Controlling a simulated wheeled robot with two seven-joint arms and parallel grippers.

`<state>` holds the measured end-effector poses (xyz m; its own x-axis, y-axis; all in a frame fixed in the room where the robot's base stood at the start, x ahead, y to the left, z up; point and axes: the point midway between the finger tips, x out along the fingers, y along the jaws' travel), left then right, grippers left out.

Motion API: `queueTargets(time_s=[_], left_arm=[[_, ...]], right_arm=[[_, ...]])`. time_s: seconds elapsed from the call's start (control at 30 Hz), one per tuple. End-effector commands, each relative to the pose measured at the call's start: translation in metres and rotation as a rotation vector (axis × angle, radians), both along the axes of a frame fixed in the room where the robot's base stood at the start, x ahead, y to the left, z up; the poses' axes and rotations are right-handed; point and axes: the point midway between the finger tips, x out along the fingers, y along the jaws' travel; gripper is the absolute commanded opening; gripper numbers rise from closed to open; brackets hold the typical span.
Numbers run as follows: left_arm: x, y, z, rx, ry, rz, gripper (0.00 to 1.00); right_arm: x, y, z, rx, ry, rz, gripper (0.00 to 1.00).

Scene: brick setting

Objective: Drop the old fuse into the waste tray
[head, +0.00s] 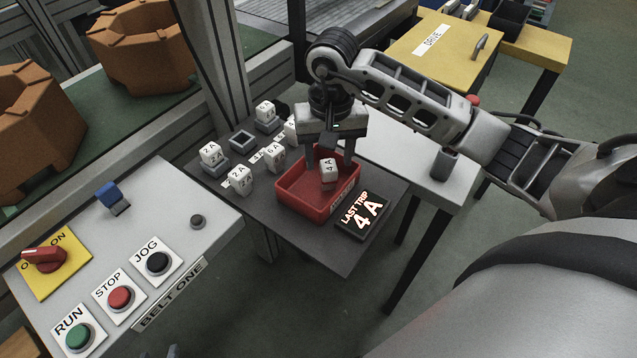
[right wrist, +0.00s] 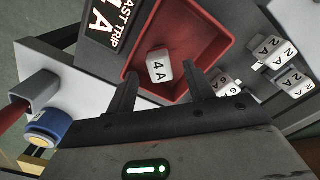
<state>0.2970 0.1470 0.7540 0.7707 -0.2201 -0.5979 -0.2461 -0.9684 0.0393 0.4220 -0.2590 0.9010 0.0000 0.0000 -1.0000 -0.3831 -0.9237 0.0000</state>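The old fuse is a white block marked 4 A (head: 328,171), with its label also facing up in the right wrist view (right wrist: 159,68). It is within the outline of the red waste tray (head: 293,188); whether it rests on the floor or is just above it is hard to tell. My right gripper (head: 330,160) is over the tray. In the right wrist view its fingers (right wrist: 160,80) are spread, with a gap on each side of the fuse. The tray's red wall also shows there (right wrist: 199,18).
Several white fuses marked 2 A (head: 240,178) and 6 A (head: 275,158) stand left of the tray. A sign reading LAST TRIP 4 A (head: 362,216) lies in front. A button panel (head: 205,252) is at left, a yellow DRIVE cover (head: 440,65) at the back right.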

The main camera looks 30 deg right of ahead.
Motion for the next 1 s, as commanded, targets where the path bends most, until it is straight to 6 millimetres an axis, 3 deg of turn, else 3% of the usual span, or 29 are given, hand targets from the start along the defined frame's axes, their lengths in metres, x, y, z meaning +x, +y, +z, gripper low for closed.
queueTargets(time_s=[0.37,0.57,0.8,1.0], left_arm=[[-0.001,0.000,-0.004,0.002,0.006,-0.001,0.36],[0.002,0.000,-0.007,0.002,0.001,-0.001,0.36],[0.004,0.000,0.005,0.001,-0.007,-0.001,0.36],[0.004,0.001,0.007,0.004,-0.008,0.000,0.36]], right_arm=[[0.001,0.000,0.010,-0.001,-0.004,0.001,0.52],[0.002,0.000,0.049,-0.001,-0.009,0.000,0.52],[0.001,-0.001,0.111,-0.003,-0.008,-0.001,0.52],[0.001,-0.001,0.145,-0.002,-0.004,-0.002,0.52]])
